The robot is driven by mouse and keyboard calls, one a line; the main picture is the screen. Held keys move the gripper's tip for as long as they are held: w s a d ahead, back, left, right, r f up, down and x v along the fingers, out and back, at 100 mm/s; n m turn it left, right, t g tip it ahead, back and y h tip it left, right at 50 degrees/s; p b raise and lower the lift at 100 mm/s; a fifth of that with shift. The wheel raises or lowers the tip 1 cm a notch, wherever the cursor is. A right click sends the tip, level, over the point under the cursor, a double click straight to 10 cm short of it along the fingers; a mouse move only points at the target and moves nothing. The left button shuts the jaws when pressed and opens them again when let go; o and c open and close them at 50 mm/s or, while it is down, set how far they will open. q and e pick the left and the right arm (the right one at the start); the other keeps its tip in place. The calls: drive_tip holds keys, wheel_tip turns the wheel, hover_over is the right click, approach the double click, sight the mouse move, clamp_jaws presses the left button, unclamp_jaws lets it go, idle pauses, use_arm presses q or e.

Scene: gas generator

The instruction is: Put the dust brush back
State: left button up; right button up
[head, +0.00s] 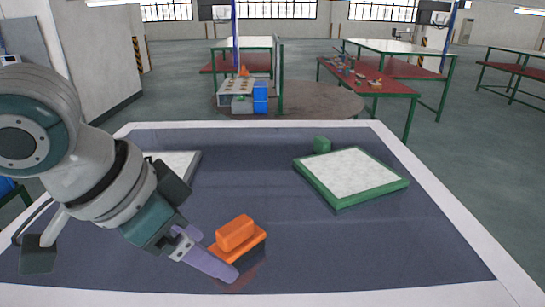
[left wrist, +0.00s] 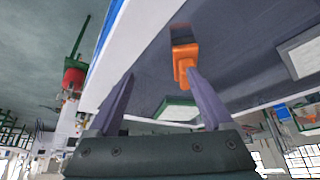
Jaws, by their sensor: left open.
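The orange dust brush (head: 236,234) lies on the dark table top near the front, with a raised block on a wider, flat orange part. In the left wrist view it shows as an orange shape (left wrist: 184,62) with a dark greyish end. My left gripper (head: 212,258) has purple fingers. It is open and beside the brush, on its left and front side in the head view. In the left wrist view the brush is near the tip of the right-hand finger (left wrist: 161,76), and nothing is held. My right gripper is not in view.
A green-rimmed board with a pale top (head: 335,202) lies on the table at right, with a small green block (head: 322,144) behind it. Another pale board (head: 182,164) at left is partly hidden by my arm. The table's (head: 330,265) front right is clear.

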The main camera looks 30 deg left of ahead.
use_arm(q)
drive_tip(key=s+d+f+g, duration=0.1)
drive_tip(key=s+d, duration=0.1)
drive_tip(key=s, duration=0.4)
drive_tip(key=s+d+f+n+y, duration=0.1)
drive_tip(key=s+d, duration=0.1)
drive_tip(key=s, duration=0.4)
drive_tip(key=shift+s+f+g, duration=0.2)
drive_tip(key=shift+f+g, duration=0.05)
drive_tip(key=shift+g, duration=0.15)
wheel_tip(320, 180, up, 19)
drive_tip(key=p, duration=1.9)
drive_tip(key=shift+r, duration=0.1)
